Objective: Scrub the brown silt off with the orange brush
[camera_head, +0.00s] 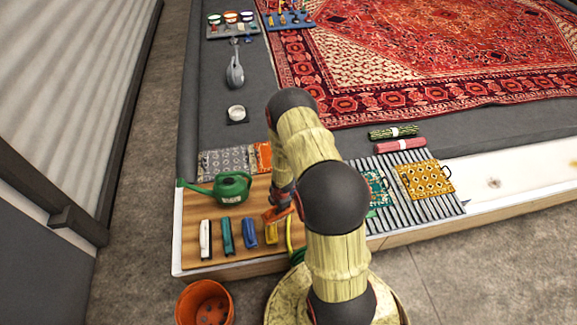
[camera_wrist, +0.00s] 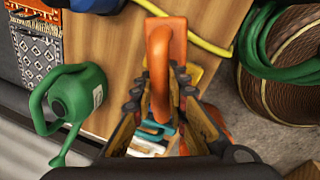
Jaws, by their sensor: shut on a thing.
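The orange brush (camera_head: 277,214) is at my gripper, over the right part of the wooden board and just above the yellow brush in the head view. My arm hides part of it. In the wrist view, the fingers of my gripper (camera_wrist: 160,103) are closed on the orange brush's arched handle (camera_wrist: 159,55). I cannot tell whether the brush touches the board. I cannot make out brown silt for certain; the pale strip (camera_head: 530,172) at the right has a small brownish spot (camera_head: 493,183).
White (camera_head: 205,240), teal (camera_head: 227,236), blue (camera_head: 249,232) and yellow (camera_head: 271,233) brushes stand in a row on the board (camera_head: 192,262). A green watering can (camera_head: 231,188) stands behind them. A ribbed grey mat (camera_head: 420,207) carries patterned pieces. A terracotta pot (camera_head: 204,303) stands in front.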

